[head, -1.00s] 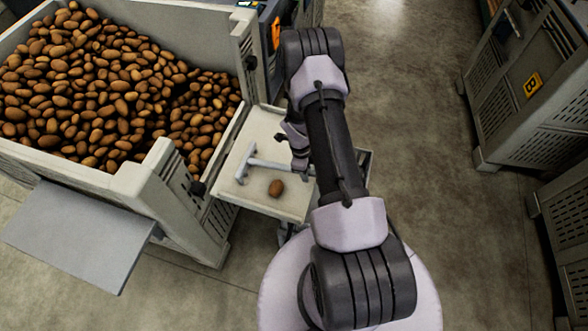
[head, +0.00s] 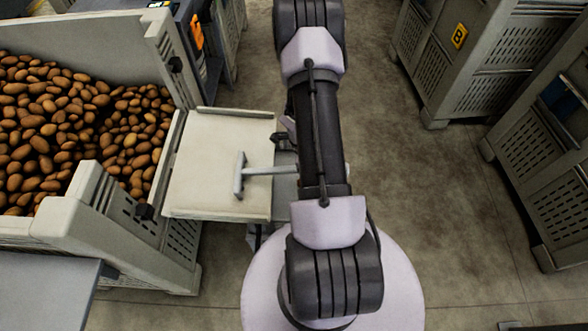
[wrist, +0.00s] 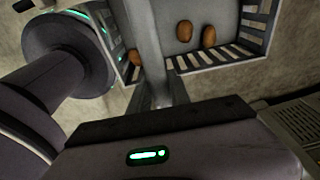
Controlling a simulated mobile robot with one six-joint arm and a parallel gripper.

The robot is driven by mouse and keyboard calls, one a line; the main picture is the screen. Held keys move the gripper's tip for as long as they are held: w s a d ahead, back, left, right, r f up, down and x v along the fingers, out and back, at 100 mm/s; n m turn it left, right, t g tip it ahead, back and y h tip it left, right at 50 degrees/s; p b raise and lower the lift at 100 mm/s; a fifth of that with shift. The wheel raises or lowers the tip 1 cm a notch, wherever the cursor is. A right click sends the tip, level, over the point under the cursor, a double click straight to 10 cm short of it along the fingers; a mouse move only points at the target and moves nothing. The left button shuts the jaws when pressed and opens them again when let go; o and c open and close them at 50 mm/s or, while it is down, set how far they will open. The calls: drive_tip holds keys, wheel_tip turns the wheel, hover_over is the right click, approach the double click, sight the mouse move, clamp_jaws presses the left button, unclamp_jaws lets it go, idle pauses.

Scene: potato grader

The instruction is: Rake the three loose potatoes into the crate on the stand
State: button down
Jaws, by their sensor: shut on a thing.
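My gripper (wrist: 158,98) is shut on the handle of a grey T-shaped rake (head: 241,176). The rake's crossbar is over the pale tray (head: 205,140), with the handle running right under my arm. The tray's visible top is bare. In the wrist view the rake's shaft (wrist: 146,40) crosses above a slatted grey crate (wrist: 222,55). Two brown potatoes, one (wrist: 184,30) and another (wrist: 209,37), lie inside the crate. A brown patch (wrist: 134,57) left of the shaft looks like a third potato, partly hidden. My arm hides most of the crate in the head view.
A large bin (head: 110,215) full of potatoes (head: 75,125) stands left of the tray. A grey sloped panel (head: 45,290) sits at the lower left. Slatted bins, one with a "B" label (head: 459,36), stand at the right. The floor between (head: 410,170) is clear.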

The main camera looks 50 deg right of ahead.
drive_tip(key=s+d, duration=0.2)
drive_tip(key=s, duration=0.1)
drive_tip(key=s+d, duration=0.2)
drive_tip(key=shift+s+f, duration=0.1)
drive_tip(key=shift+f, duration=0.3)
drive_tip(key=shift+r, duration=0.1)
idle(0.5)
wheel_tip(320, 180, up, 14)
drive_tip(key=p, duration=0.8)
idle(0.7)
